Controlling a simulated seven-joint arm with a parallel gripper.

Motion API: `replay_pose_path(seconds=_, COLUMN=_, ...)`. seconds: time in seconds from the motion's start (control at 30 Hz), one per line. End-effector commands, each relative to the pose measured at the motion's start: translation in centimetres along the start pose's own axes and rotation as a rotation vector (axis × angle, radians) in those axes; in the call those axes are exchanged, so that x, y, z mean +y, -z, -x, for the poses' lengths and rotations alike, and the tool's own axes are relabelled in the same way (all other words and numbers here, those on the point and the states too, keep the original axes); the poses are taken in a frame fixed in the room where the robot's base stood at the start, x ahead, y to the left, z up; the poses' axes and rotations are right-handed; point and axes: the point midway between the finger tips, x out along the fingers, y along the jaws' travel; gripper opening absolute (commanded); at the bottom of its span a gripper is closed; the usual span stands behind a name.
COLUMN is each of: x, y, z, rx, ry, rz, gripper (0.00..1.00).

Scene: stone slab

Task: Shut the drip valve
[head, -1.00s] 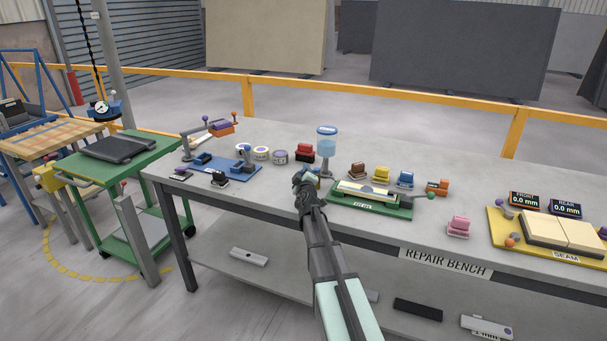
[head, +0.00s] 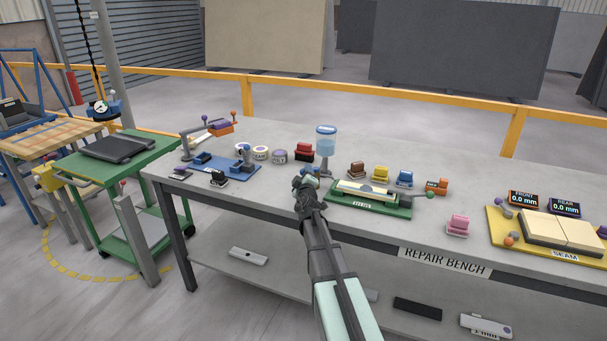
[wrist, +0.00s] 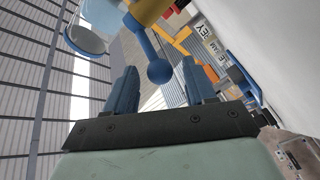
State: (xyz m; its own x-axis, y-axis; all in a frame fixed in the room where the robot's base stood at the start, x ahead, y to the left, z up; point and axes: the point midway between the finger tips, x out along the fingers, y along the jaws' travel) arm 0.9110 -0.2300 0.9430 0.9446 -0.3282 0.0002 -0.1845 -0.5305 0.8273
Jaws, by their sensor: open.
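The drip reservoir (head: 326,142) is a clear blue bottle with a blue lid, standing upright on the bench behind my gripper (head: 306,180). Its lower end and valve are mostly hidden by my gripper in the head view. In the wrist view a blue lever with a round ball knob (wrist: 158,71) hangs from a brass-yellow body (wrist: 148,9). The knob shows between the two fingers of my gripper (wrist: 160,78), which are apart, with gaps on both sides. I cannot tell whether either finger touches it. A pale blue round part (wrist: 86,39) is at upper left.
The grey repair bench (head: 270,215) holds a green jig (head: 385,208) close on the right and a blue jig (head: 225,168) on the left. Several coloured clamp-like blocks and tape rolls (head: 261,152) stand around. A yellow seam fixture (head: 500,240) is at far right.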

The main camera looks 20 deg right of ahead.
Motion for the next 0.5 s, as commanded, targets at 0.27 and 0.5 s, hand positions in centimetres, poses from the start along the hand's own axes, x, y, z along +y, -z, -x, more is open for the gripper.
replay_pose_path(seconds=0.27, x=0.1, y=0.0, z=5.5, rx=0.0, ry=0.0, rz=0.0, gripper=0.55)
replay_pose_path(seconds=0.5, x=0.1, y=0.0, z=10.0, rx=0.0, ry=-0.001, rz=0.0, gripper=0.55)
